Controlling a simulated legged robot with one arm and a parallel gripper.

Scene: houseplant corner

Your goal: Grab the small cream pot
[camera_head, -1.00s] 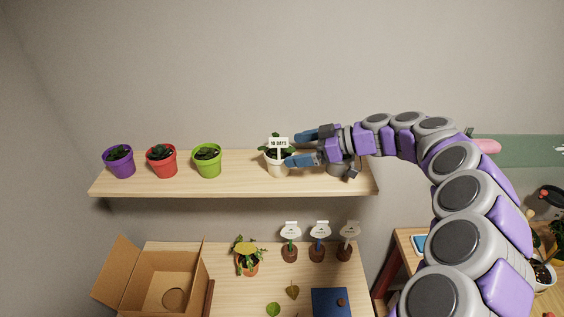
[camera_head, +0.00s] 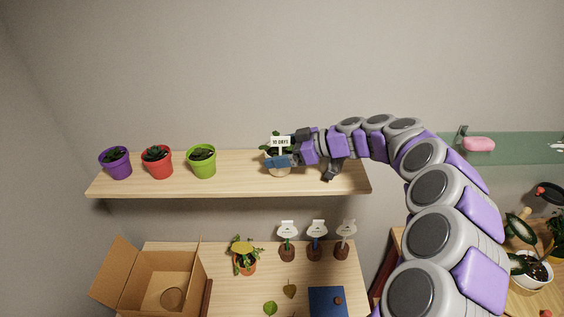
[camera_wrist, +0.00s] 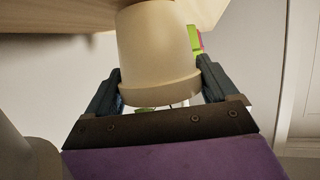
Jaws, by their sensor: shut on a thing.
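The small cream pot (camera_head: 279,171) stands on the wooden shelf (camera_head: 230,185), to the right of the green pot. It holds a small plant and a white sign reading "10 DAYS" (camera_head: 281,141). My gripper (camera_head: 279,155) reaches in from the right and is shut on the pot, with a blue finger across its front. In the wrist view the cream pot (camera_wrist: 157,50) fills the space between the two dark fingers (camera_wrist: 165,88), which touch its sides near the rim. Much of the pot is hidden by my gripper in the head view.
Purple (camera_head: 116,163), red (camera_head: 157,162) and green (camera_head: 202,161) pots stand left on the shelf. Below, a table holds an open cardboard box (camera_head: 160,275), a yellowing plant (camera_head: 244,256) and several white-topped markers (camera_head: 317,240). The shelf between the green and cream pots is clear.

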